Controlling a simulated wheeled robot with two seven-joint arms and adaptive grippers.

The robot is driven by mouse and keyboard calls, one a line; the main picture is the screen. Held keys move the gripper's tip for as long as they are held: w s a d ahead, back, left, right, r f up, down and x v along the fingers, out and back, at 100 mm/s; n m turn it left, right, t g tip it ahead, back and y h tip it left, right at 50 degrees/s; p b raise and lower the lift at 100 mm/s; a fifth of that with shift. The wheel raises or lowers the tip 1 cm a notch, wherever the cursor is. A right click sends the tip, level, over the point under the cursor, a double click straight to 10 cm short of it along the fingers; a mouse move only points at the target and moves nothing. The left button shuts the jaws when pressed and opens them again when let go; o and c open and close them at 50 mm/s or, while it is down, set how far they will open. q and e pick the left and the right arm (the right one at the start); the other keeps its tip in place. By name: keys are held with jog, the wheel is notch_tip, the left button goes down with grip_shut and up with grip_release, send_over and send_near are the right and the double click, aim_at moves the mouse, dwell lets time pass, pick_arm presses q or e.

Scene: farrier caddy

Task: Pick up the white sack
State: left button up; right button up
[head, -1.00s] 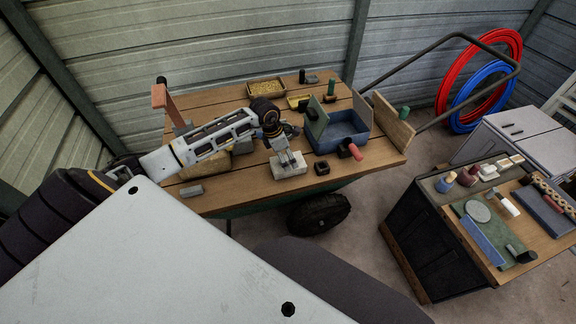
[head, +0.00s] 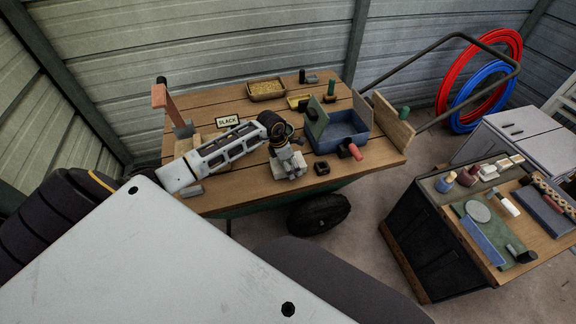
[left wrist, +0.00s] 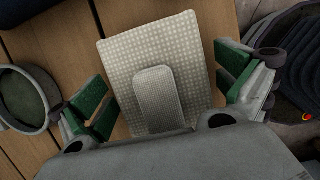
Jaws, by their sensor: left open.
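The white sack (left wrist: 188,48) fills the middle of the left wrist view, a flat pale woven block lying on the wooden cart top. A smaller raised piece of the same weave lies on it. In the head view only part of the sack (head: 279,172) shows at the cart's near edge, below my gripper. My left gripper (left wrist: 158,95) is open, its green-padded fingers to the left and right of the sack. In the head view this gripper (head: 290,165) is right over the sack and hides much of it. My right gripper is not in view.
On the cart top (head: 235,192), a blue open box (head: 345,130) and a small dark block (head: 322,168) stand right of the sack. A sign reading "BLACK" (head: 228,121) lies behind my arm. A side bench (head: 480,245) with several tools stands at right.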

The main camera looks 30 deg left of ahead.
pick_arm(q)
jog(key=c, duration=1.4)
jog(key=shift+o, duration=0.2)
jog(key=shift+r, duration=0.15)
notch_tip(320, 180, up, 18)
dwell(0.4)
jog(key=o, duration=0.8)
jog(key=c, duration=1.1)
